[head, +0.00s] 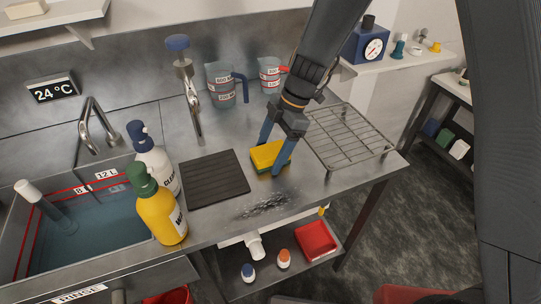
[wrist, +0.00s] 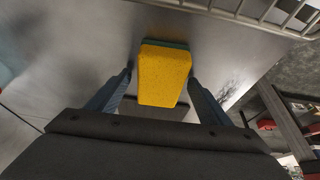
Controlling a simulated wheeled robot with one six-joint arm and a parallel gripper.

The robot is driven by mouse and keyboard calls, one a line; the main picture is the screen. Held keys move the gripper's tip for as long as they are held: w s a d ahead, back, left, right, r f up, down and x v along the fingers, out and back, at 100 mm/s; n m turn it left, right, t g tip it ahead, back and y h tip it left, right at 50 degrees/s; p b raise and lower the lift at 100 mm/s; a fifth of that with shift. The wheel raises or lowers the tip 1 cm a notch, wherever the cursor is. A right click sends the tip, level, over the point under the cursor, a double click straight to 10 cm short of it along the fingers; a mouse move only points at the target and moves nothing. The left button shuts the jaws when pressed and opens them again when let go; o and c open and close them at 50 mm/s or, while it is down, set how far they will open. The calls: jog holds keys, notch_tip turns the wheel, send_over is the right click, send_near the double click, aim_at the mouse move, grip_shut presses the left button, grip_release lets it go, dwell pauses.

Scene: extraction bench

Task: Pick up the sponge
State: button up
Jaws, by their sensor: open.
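The sponge (head: 268,155) is yellow on top with a dark green layer beneath. It lies on the steel bench just right of the black ridged mat. My gripper (head: 273,158) is over it with the blue fingers apart, one on each side. In the wrist view the sponge (wrist: 163,74) sits between the two open fingers (wrist: 160,88), with a visible gap on both sides. Whether the fingertips touch the bench is unclear.
A black mat (head: 214,180) lies left of the sponge, and a wire rack (head: 348,138) lies right. Measuring jugs (head: 222,88) stand behind. A yellow bottle (head: 164,212) and a white bottle (head: 154,165) stand by the sink (head: 90,232). Dark residue (head: 266,206) marks the bench in front.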

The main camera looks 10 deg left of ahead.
aim_at(271, 150)
jog(key=shift+f, duration=0.1)
jog(key=c, duration=1.1)
jog(key=shift+r, duration=0.2)
jog(key=shift+r, duration=0.2)
notch_tip(271, 150, up, 10)
jog(key=b, duration=0.2)
jog(key=shift+f+b, duration=0.2)
jog(key=shift+b, duration=0.1)
jog(key=o, duration=0.4)
jog(key=c, duration=0.3)
jog(key=shift+c, duration=0.2)
